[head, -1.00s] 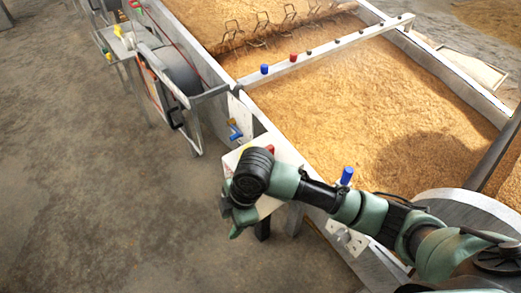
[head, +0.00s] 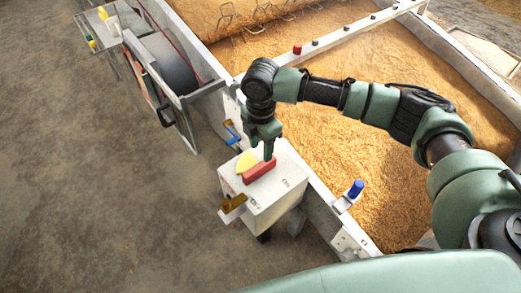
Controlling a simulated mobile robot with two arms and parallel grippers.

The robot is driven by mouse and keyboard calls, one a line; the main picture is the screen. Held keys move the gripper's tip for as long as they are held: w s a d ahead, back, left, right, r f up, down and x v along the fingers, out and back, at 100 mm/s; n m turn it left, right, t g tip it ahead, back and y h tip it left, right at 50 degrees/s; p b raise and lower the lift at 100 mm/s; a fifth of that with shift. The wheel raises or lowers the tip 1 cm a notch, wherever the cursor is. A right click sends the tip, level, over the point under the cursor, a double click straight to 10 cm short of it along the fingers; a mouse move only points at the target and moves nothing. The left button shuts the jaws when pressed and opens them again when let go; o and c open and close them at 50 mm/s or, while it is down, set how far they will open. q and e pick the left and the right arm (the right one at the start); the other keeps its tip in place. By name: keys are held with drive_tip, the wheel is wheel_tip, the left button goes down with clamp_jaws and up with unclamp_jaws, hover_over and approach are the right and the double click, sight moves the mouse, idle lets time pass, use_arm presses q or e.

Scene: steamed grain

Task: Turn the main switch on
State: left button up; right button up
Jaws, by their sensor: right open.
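The main switch is a white box (head: 272,206) beside the long trough, with a red handle (head: 260,171) and a yellow piece (head: 246,162) on its top. Small markings that look like ON and OFF show on the box, the ON one right of the handle. A brown and yellow bracket-like part (head: 232,207) sticks out from its front left. My right gripper (head: 268,154) points down just above the far end of the red handle, open. I cannot tell whether its fingertips touch the handle. My left gripper is not in view.
The trough of tan grain (head: 370,120) lies behind and right of the box. A blue knob (head: 355,189) stands on its near rim.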

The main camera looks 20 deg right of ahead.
sight(261, 165)
drive_tip(key=f, duration=0.4)
drive_tip(key=shift+s+a, duration=0.1)
drive_tip(key=shift+s, duration=0.3)
wheel_tip(261, 165, down, 2)
drive_tip(key=shift+f, duration=0.1)
drive_tip(key=shift+w+f, duration=0.1)
drive_tip(key=shift+f, duration=0.3)
clamp_jaws()
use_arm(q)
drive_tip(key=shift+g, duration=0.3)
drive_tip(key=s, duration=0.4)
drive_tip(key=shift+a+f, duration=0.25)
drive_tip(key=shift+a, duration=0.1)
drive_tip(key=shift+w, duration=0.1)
